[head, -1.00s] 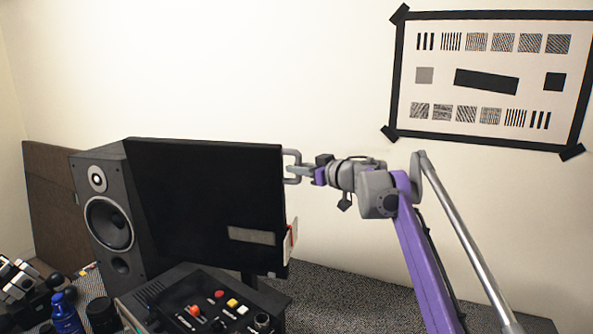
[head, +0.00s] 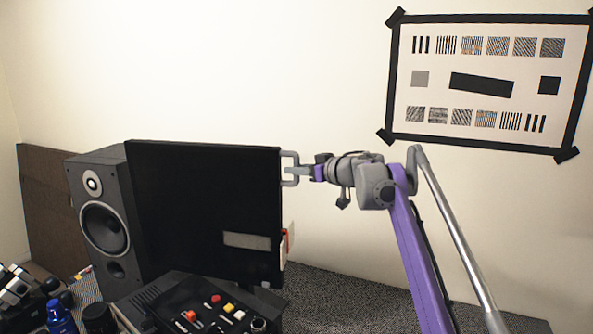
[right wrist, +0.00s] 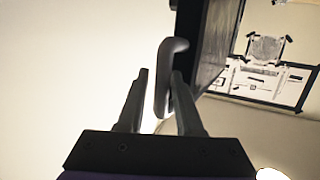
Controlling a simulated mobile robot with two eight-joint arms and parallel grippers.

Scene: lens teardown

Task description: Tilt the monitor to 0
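The monitor (head: 195,200) is a black flat panel with a light grey label low on its face. It looks close to upright, but I cannot read its exact tilt. A grey loop handle (head: 290,155) sticks out from its right edge. My right gripper (head: 298,170) is at this handle from the right. In the right wrist view, the handle (right wrist: 168,75) lies between the two fingers (right wrist: 160,78), close to the right finger, with a gap to the left finger. The panel's dark edge (right wrist: 203,45) is just beyond.
A grey speaker (head: 97,205) stands close on the monitor's left. A control box (head: 225,310) with coloured buttons sits in front. A blue bottle (head: 60,315) and dark jar (head: 99,318) are at lower left. The grey mat (head: 345,300) to the right is clear.

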